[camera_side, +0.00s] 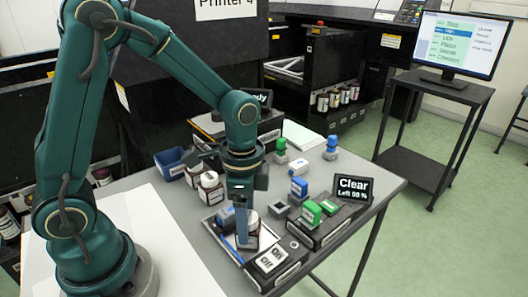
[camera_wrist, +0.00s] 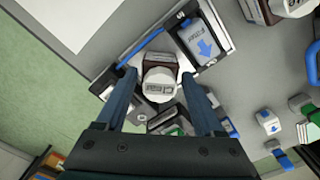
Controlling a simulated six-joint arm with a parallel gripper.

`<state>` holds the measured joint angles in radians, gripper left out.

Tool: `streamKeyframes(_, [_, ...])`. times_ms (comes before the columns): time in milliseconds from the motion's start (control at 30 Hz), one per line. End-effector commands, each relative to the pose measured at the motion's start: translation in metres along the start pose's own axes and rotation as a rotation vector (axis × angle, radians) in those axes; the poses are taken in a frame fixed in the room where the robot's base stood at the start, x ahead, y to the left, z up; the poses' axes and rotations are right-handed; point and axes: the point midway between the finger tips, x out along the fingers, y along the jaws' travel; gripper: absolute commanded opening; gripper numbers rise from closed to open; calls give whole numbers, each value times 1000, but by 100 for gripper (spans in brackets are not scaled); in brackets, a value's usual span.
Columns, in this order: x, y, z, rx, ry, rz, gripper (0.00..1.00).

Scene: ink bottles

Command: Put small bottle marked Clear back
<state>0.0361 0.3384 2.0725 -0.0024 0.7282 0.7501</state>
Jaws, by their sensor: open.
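The small bottle with a white cap marked Clear (camera_wrist: 160,86) stands upright between the two fingers of my gripper (camera_wrist: 159,78) in the wrist view. The gripper is open, with one finger on each side of the bottle; I cannot tell whether either touches it. In the side view my gripper (camera_side: 243,232) points down at the metal-rimmed tray (camera_side: 212,222), and the bottle (camera_side: 253,219) is partly hidden behind a finger. A black display (camera_side: 352,189) reads "Clear Left 98 %".
Other bottles (camera_side: 210,188) stand behind my gripper near a blue bin (camera_side: 170,164). An On/Off switch box (camera_side: 274,262) and green stamps (camera_side: 311,213) are at the right. A part marked Filter (camera_wrist: 202,43) lies beside the bottle. White sheet area (camera_side: 165,240) at left is clear.

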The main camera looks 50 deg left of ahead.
Motion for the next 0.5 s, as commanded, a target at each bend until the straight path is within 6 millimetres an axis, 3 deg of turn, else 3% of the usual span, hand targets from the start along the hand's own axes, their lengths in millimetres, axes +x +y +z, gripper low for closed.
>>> streamKeyframes(300, [-65,-1,-1,0,6,-5,70])
streamKeyframes(500, [-91,-1,-1,0,3,-3,70])
